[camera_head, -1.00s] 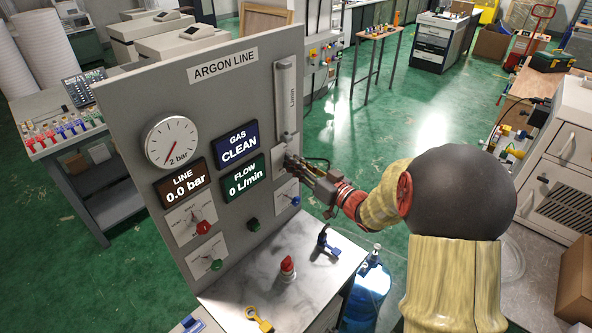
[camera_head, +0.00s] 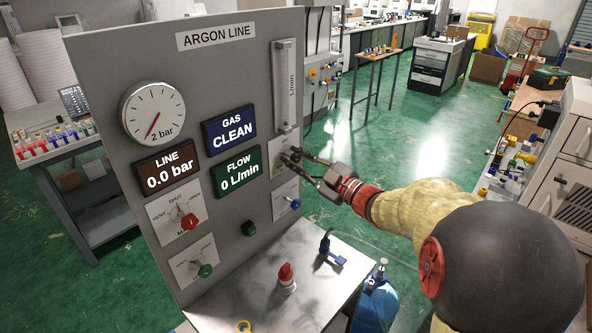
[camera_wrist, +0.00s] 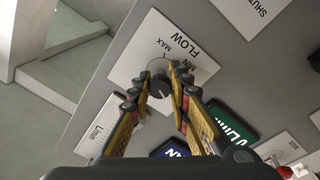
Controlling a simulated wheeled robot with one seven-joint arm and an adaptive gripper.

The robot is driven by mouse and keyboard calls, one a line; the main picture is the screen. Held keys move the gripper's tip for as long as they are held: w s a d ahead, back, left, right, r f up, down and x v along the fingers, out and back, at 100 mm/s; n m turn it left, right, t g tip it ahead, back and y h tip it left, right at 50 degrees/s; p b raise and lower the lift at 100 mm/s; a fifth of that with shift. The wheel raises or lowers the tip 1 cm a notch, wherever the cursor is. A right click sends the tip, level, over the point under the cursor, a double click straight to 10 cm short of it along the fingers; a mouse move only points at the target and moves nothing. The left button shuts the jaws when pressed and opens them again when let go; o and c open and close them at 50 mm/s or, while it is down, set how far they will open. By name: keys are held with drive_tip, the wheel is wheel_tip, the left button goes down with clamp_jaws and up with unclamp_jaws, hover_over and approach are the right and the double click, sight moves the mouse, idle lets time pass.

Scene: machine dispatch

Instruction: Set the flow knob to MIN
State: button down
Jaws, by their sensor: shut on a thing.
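The flow knob (camera_wrist: 159,89) is a dark round knob on a white plate marked FLOW, MAX and MIN (camera_wrist: 178,58) in the wrist view. My gripper (camera_wrist: 160,77) has its two fingers on either side of the knob and is shut on it. In the head view my gripper (camera_head: 290,155) reaches the knob's plate (camera_head: 281,163) from the right; the fingers hide most of the knob. The knob's exact pointer direction is hard to tell. The flow display (camera_head: 239,174) reads 0 L/min.
The grey ARGON LINE panel (camera_head: 105,75) carries a gauge (camera_head: 153,113), a LINE display (camera_head: 168,174) at 0.0 bar and a GAS display (camera_head: 229,129) reading CLEAN. A red knob (camera_head: 189,221) and green knob (camera_head: 205,270) sit lower left. A blue knob (camera_head: 295,203) is below my gripper.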

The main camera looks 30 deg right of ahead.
drive_tip(key=n+b, duration=0.5)
drive_tip(key=shift+f+y, duration=0.3)
drive_tip(key=n+b, duration=0.2)
drive_tip(key=n, duration=0.1)
drive_tip(key=shift+r+n+b, duration=0.1)
drive_tip(key=shift+n+b, duration=0.3)
drive_tip(key=n, duration=0.4)
drive_tip(key=shift+r+n+g+y, duration=0.15)
drive_tip(key=shift+n+g+y, duration=0.25)
drive_tip(key=shift+n, duration=1.9)
drive_tip(key=shift+g, duration=0.3)
drive_tip(key=c, duration=1.6)
unclamp_jaws()
drive_tip(key=shift+c, duration=0.2)
drive_tip(key=shift+s+d, duration=0.1)
